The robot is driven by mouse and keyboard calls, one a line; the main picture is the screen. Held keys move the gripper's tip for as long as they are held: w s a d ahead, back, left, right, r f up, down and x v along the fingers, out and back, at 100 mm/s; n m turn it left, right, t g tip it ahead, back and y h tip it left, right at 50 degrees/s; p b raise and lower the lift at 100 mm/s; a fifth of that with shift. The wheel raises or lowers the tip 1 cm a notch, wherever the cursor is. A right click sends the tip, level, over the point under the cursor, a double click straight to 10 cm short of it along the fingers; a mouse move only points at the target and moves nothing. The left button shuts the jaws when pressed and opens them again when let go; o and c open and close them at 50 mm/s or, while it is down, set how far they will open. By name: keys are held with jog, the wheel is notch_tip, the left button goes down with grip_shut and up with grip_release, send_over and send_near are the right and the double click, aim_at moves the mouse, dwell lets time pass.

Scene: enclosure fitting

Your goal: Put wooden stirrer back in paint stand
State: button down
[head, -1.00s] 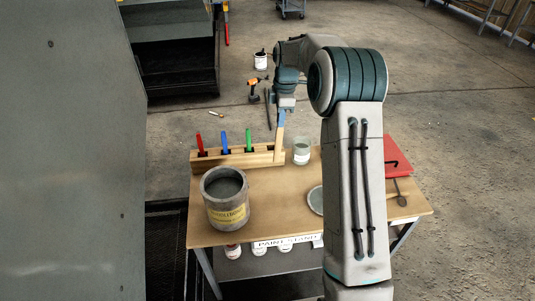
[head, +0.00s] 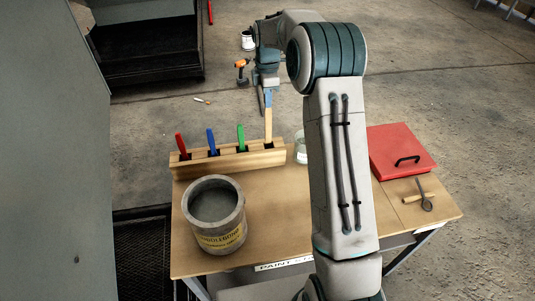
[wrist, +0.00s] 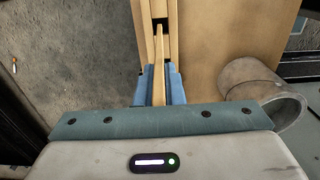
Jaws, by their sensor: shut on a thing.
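My gripper (head: 267,97), with blue fingers, is shut on the pale wooden stirrer (head: 268,125) above the right end of the paint stand's wooden rack (head: 222,164). The stirrer points down and looks nearly upright in the head view. Its lower end meets the rack's right end; I cannot tell how far it is inside a slot. In the wrist view the stirrer (wrist: 158,88) sits between the blue fingers (wrist: 160,88), in line with the rack (wrist: 145,25) and its dark slots. Red (head: 181,145), blue (head: 211,141) and green (head: 241,137) handles stand in the other slots.
A grey bucket (head: 214,237) with a yellow label stands in front of the rack. A glass jar (head: 300,150) is right of the rack, partly behind my arm. A red box (head: 397,148) and a small tool (head: 425,195) lie on the tabletop's right side.

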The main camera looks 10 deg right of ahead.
aim_at(268, 121)
notch_tip(268, 121, down, 10)
jog(key=shift+r+p, duration=0.25)
jog(key=shift+p, duration=0.6)
jog(key=shift+f, duration=0.1)
jog(key=c, duration=1.5)
grip_release()
jog(key=shift+c, duration=0.2)
